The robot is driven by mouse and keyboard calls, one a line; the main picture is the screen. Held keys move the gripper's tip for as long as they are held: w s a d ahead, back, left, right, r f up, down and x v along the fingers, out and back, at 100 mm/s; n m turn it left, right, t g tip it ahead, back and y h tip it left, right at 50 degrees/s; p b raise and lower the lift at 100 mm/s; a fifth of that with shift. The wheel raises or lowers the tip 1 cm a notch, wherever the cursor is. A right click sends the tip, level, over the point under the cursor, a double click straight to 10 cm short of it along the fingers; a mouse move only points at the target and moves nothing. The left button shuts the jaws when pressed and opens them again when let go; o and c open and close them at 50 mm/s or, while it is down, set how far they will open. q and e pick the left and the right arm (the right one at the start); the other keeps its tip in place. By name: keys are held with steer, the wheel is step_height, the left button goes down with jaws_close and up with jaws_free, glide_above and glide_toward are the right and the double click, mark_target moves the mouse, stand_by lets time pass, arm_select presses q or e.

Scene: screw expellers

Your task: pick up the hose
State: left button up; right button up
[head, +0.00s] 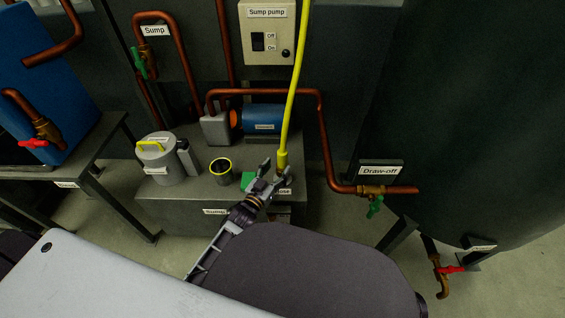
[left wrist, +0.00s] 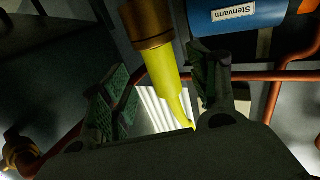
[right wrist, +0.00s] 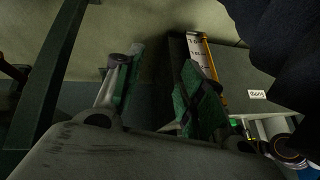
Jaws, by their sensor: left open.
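The yellow hose (head: 295,90) hangs down from the top of the head view to a brass end (head: 282,165) just above the grey bench. My left gripper (head: 273,172) is open, with its fingers around or very near the hose's lower end. In the left wrist view the hose (left wrist: 160,75) with its brass end (left wrist: 146,24) runs between the two spread fingers (left wrist: 165,92); I cannot tell whether either finger touches it. The gripper partly hides a label ending in "ose" (head: 285,191). My right gripper (right wrist: 158,90) shows only in the right wrist view, open and empty.
A copper draw-off pipe (head: 325,145) runs close right of the hose. A large dark tank (head: 480,110) fills the right.

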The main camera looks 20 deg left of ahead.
mark_target(280, 164)
arm_select(q)
steer(key=shift+w, duration=0.1)
arm_select(e)
steer(key=shift+w, duration=0.25)
arm_select(q)
steer(key=shift+w, duration=0.25)
steer(key=shift+w+d+f+b, duration=0.1)
steer(key=shift+w+b, duration=0.15)
steer(key=shift+b, duration=0.15)
steer(key=shift+w, duration=0.3)
steer(key=shift+w+d+b, duration=0.1)
steer(key=shift+w+b, duration=0.5)
steer(key=shift+w, duration=0.05)
steer(key=shift+w+d+b, duration=0.25)
steer(key=shift+w+b, duration=0.1)
steer(key=shift+w, duration=0.65)
arm_select(e)
steer(key=shift+t+y, duration=0.3)
steer(key=shift+t, duration=0.2)
steer(key=shift+a+f, duration=0.2)
steer(key=shift+f, duration=0.85)
steer(key=shift+a+f, duration=0.2)
steer(key=shift+f, duration=0.85)
arm_select(q)
steer(key=c, duration=1.3)
steer(key=shift+r, duration=0.2)
